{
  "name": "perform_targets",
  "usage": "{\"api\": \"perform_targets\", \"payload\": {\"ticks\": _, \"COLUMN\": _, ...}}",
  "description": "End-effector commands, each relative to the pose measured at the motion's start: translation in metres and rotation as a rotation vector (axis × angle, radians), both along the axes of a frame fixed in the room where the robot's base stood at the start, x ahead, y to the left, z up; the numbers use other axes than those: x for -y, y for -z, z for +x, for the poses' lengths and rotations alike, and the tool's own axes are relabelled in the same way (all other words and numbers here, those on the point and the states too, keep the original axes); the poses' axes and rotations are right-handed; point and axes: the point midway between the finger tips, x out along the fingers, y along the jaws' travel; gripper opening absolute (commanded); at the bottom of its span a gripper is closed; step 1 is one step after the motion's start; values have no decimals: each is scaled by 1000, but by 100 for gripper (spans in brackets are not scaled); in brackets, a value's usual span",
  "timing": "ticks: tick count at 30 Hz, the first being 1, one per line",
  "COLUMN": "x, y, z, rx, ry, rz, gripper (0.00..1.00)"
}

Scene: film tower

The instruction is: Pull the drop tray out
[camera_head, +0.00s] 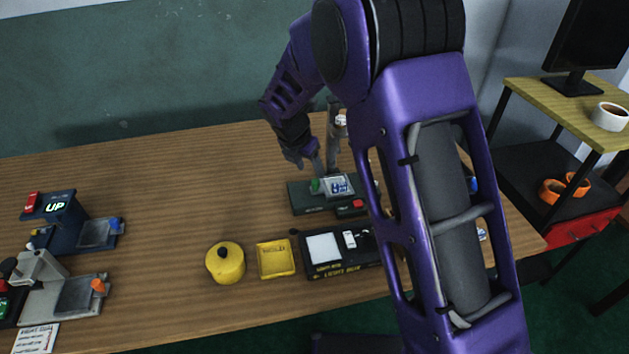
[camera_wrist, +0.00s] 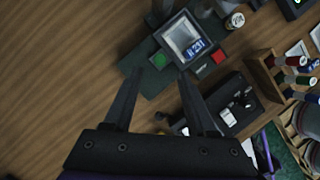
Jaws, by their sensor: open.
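A dark green device (camera_head: 300,201) stands on the table, with a green button, a red button and a tilted silver-framed square part (camera_head: 338,186) bearing a blue-and-white label. That part also shows in the wrist view (camera_wrist: 183,38), its label reading about "N 231". My gripper (camera_head: 325,170) is open and empty, just above this device. In the wrist view its fingertips (camera_wrist: 160,76) are spread at the device's near side; contact cannot be told. No part is readably marked as the drop tray. Two more trays show at left: one on a blue "UP" unit (camera_head: 98,233), one on a grey unit (camera_head: 80,295).
A black light box (camera_head: 325,270), a yellow tray (camera_head: 275,260) and a yellow lidded pot (camera_head: 226,264) stand in front of the green device. A wooden rack (camera_wrist: 262,72) with spools is at right.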

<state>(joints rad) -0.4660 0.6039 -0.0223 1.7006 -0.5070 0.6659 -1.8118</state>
Motion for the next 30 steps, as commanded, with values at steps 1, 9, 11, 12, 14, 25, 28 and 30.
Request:
{"api": "perform_targets", "payload": {"ticks": 1, "x": 2, "y": 13, "z": 3, "rx": -2, "ry": 0, "rz": -1, "gripper": 57}}
{"api": "perform_targets", "payload": {"ticks": 9, "x": 10, "y": 52, "z": 18, "rx": -1, "ry": 0, "rz": 0, "gripper": 57}}
{"api": "perform_targets", "payload": {"ticks": 11, "x": 11, "y": 57, "z": 20, "rx": -1, "ry": 0, "rz": 0, "gripper": 57}}
{"api": "perform_targets", "payload": {"ticks": 12, "x": 12, "y": 59, "z": 21, "rx": -1, "ry": 0, "rz": 0, "gripper": 57}}
{"api": "perform_targets", "payload": {"ticks": 14, "x": 12, "y": 61, "z": 22, "rx": -1, "ry": 0, "rz": 0, "gripper": 57}}
{"api": "perform_targets", "payload": {"ticks": 25, "x": 13, "y": 62, "z": 23, "rx": 0, "ry": 0, "rz": 1, "gripper": 44}}
{"api": "perform_targets", "payload": {"ticks": 28, "x": 12, "y": 62, "z": 22, "rx": 0, "ry": 0, "rz": 1, "gripper": 26}}
{"api": "perform_targets", "payload": {"ticks": 30, "x": 12, "y": 62, "z": 22, "rx": 0, "ry": 0, "rz": 1, "gripper": 14}}
